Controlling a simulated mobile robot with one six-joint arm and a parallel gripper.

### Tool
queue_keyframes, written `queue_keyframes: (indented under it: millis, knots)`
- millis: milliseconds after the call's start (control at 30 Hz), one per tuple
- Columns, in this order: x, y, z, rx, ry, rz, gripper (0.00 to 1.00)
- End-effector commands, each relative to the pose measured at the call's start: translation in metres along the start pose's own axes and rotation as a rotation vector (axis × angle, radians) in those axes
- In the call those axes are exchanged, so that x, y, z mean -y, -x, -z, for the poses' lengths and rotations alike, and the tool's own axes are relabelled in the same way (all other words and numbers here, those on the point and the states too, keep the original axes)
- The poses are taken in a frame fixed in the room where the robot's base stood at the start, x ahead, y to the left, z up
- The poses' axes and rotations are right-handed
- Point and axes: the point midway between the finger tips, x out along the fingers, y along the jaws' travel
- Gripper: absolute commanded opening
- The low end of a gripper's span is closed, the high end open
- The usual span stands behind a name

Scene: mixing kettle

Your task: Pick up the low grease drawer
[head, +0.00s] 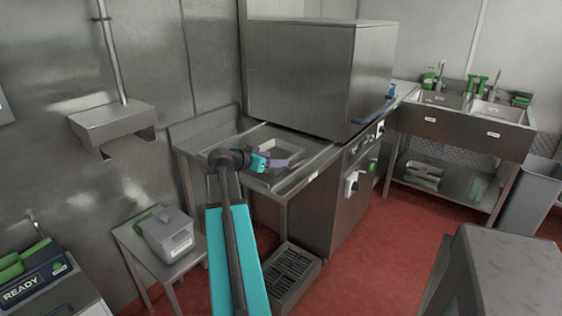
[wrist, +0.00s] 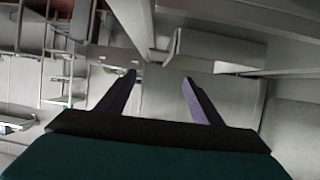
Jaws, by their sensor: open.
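My gripper (head: 278,162) is above the steel counter at the left of the large hood-shaped machine, its purple fingers pointing right. In the wrist view my gripper (wrist: 158,82) is open, with nothing between its fingers. I cannot tell for sure which thing is the low grease drawer. A low grey box with a slotted top (head: 291,272) sits on the floor beside the machine, below and apart from my gripper, partly behind my arm. In the wrist view, pale grey panels lie beyond the fingers; no drawer can be made out there.
The counter (head: 318,160) holds a sunken basin with a light tray (head: 272,142). A lidded grey box (head: 166,236) stands on a small table at left. A steel block (head: 510,270) stands at front right, a sink (head: 465,118) behind. Red floor (head: 385,245) between is clear.

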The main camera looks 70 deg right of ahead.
Motion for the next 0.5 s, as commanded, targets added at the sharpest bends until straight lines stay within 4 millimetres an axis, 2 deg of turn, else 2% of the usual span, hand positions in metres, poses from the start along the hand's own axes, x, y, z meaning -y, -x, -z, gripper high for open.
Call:
queue_keyframes:
  millis: [367, 500]
  knots:
    - [0.0029, 0.0053, -0.001, 0.0, -0.002, 0.005, 0.6]
    - [0.0044, 0.0001, -0.0009, 0.0, -0.001, 0.006, 0.6]
